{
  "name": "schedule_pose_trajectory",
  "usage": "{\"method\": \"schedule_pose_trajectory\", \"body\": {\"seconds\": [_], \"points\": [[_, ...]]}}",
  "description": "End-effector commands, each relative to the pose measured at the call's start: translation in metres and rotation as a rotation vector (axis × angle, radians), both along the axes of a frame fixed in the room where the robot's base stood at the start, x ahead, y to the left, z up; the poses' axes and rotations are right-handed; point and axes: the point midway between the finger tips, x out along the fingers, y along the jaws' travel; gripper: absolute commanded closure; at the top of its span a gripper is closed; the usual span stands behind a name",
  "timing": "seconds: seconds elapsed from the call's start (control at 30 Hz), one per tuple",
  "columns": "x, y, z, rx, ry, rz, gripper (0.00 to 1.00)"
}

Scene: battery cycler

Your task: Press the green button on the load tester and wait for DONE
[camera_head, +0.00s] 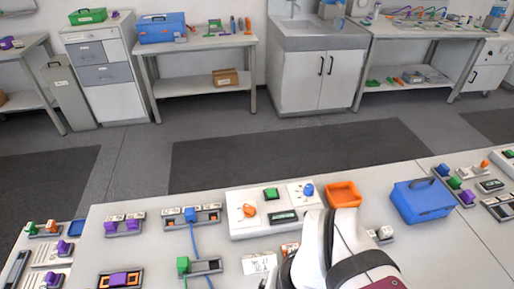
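A white device that looks like the load tester (238,227) sits on the near bench, in the middle of the view. It carries a green button (271,194) at its back middle, an orange knob (249,210) on the left and a blue knob (308,190) on the right. A small dark display (283,217) is on its front; its text is too small to read. My white arm, with a dark band and a maroon part, rises from the bottom edge just right of and in front of the device. My gripper's fingers cannot be seen.
An orange tray (343,195) stands right of the device and a blue box (421,201) farther right. Left of it are holders with blue, purple and green pieces, and a blue cable (194,240). A white card (259,263) lies in front. Bare bench shows at right front.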

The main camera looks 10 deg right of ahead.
Motion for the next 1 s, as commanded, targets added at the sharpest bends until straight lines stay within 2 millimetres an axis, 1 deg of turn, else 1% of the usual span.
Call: {"method": "schedule_pose_trajectory", "body": {"seconds": [0.03,0.07,0.2,0.47,0.5,1.0], "points": [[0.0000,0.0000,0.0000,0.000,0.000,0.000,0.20],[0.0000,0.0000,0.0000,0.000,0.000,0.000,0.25],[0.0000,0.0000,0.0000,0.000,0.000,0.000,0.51],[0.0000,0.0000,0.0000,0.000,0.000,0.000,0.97],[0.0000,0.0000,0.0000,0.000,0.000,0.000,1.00],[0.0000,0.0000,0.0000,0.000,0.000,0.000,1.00]]}}
